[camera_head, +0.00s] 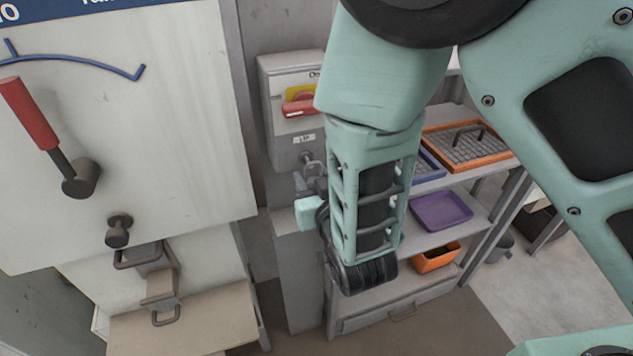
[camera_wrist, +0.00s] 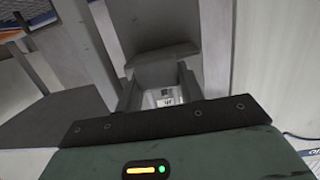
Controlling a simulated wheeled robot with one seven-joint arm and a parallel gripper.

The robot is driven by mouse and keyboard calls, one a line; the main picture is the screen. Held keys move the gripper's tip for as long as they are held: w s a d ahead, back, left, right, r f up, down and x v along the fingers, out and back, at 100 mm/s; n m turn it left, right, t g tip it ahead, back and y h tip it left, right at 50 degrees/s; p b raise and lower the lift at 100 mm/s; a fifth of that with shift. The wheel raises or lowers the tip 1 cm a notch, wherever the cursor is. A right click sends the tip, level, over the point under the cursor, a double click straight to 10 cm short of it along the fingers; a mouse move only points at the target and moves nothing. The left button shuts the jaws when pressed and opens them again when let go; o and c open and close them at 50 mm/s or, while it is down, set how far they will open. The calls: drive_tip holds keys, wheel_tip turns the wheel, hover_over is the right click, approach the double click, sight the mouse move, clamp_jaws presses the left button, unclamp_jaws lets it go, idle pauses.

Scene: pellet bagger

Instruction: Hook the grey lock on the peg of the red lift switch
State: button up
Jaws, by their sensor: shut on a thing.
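The red lift switch (camera_head: 299,105) sits on a yellow plate on the front of a grey wall box, partly covered by my arm. Below its small label a dark peg (camera_head: 306,157) sticks out. My gripper (camera_head: 309,187) is just below the peg, shut on the grey lock (camera_head: 313,168), whose upper part shows close beside the peg. I cannot tell whether the shackle is around the peg or only in front of it. In the wrist view a grey block stands between the fingers (camera_wrist: 162,85), with a small label beyond.
A pale machine panel with a red lever (camera_head: 30,115) and a dark knob (camera_head: 118,231) stands at the left. At the right a shelf holds an orange-rimmed tray (camera_head: 497,153), a purple tray (camera_head: 441,211) and an orange bin (camera_head: 436,259).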

drive_tip(key=shift+b+x, duration=0.4)
drive_tip(key=shift+x, duration=0.75)
drive_tip(key=shift+w+d+f, duration=0.1)
drive_tip(key=shift+d+f, duration=0.1)
drive_tip(key=shift+f, duration=0.1)
drive_tip(key=o, duration=1.1)
drive_tip(key=shift+d, duration=0.1)
drive_tip(key=shift+c, duration=0.2)
drive_tip(key=shift+b, duration=0.3)
